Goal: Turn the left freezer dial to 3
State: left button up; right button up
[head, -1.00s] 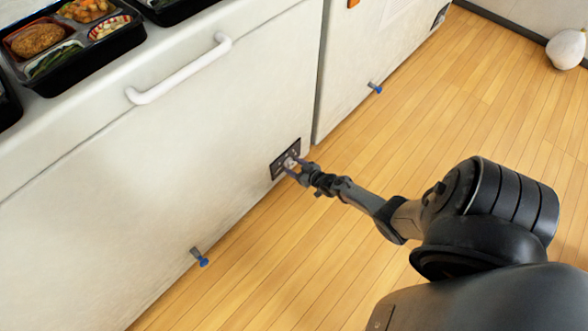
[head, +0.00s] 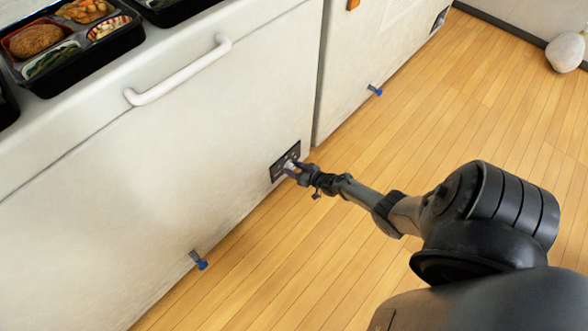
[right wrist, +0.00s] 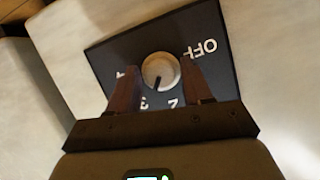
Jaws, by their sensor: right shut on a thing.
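The left freezer dial (head: 289,163) is a pale round knob on a black panel (right wrist: 205,30) low on the left freezer's front. In the right wrist view the knob (right wrist: 160,69) has a dark pointer mark aimed down, between the 2 and the 3 and slightly nearer the 3. OFF reads at the panel's upper right; another mark at the left is partly hidden by a finger. My right gripper (head: 294,168) is at the dial, its fingers (right wrist: 160,84) on either side of the knob and shut on it. My left gripper is out of view.
A white handle (head: 180,75) sticks out above on the left freezer. Blue-tipped pegs (head: 201,264) protrude low on the fronts. A second freezer (head: 350,70) stands to the right. Bento trays (head: 85,60) sit on top. The wooden floor is clear around my arm.

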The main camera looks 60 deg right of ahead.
jog(key=shift+m+y, duration=0.6)
jog(key=shift+m, duration=0.3)
jog(key=shift+d, duration=0.1)
jog(key=o, duration=0.8)
jog(key=shift+c, duration=0.2)
jog(key=shift+s, duration=0.1)
jog(key=shift+s+r+p, duration=0.15)
jog(key=shift+s+p, duration=0.05)
jog(key=shift+p, duration=0.1)
jog(key=p+v, duration=0.6)
jog(key=v, duration=0.4)
jog(key=shift+s, duration=0.15)
jog(key=shift+f, duration=0.25)
